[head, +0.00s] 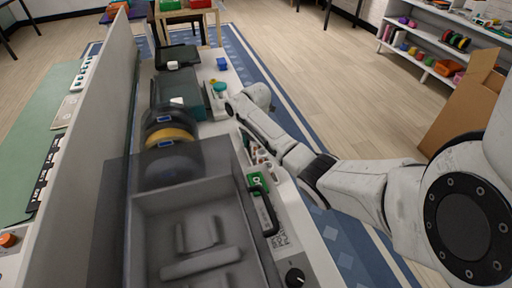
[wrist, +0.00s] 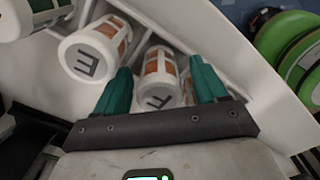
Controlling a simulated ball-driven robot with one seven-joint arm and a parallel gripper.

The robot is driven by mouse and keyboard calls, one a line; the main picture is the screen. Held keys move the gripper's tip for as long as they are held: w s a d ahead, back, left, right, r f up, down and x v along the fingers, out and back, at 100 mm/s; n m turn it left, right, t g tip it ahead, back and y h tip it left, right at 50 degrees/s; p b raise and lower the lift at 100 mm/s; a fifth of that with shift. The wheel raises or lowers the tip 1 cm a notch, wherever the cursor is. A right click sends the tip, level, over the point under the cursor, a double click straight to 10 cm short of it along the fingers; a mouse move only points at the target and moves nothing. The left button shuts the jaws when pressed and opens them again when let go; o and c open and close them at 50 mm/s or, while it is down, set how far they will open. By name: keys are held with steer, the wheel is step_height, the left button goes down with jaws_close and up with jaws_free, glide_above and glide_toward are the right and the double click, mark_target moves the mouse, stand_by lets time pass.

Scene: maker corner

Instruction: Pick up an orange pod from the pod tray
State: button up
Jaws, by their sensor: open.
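In the wrist view, my gripper (wrist: 160,72) is open, its two teal fingers on either side of an orange pod (wrist: 157,78). This pod has a white end cap with a dark letter and orange showing through its side slots. Its lower part is close to the gripper's dark bar. I cannot tell whether the fingers touch it. A second orange pod (wrist: 95,48) lies to its left, outside the fingers. Both are in the white pod tray (wrist: 225,40), among thin dividers. In the head view my arm reaches to the bench, and the fingers are not clear there.
A pod with green (wrist: 40,5) shows at the wrist view's upper left corner. Green round items (wrist: 285,40) lie beside the tray on the right. In the head view, a grey machine (head: 190,215) and dark spools with a yellow one (head: 168,136) crowd the bench.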

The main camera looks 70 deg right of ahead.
steer(key=shift+c, duration=0.3)
steer(key=c, duration=1.1)
steer(key=shift+r, duration=0.2)
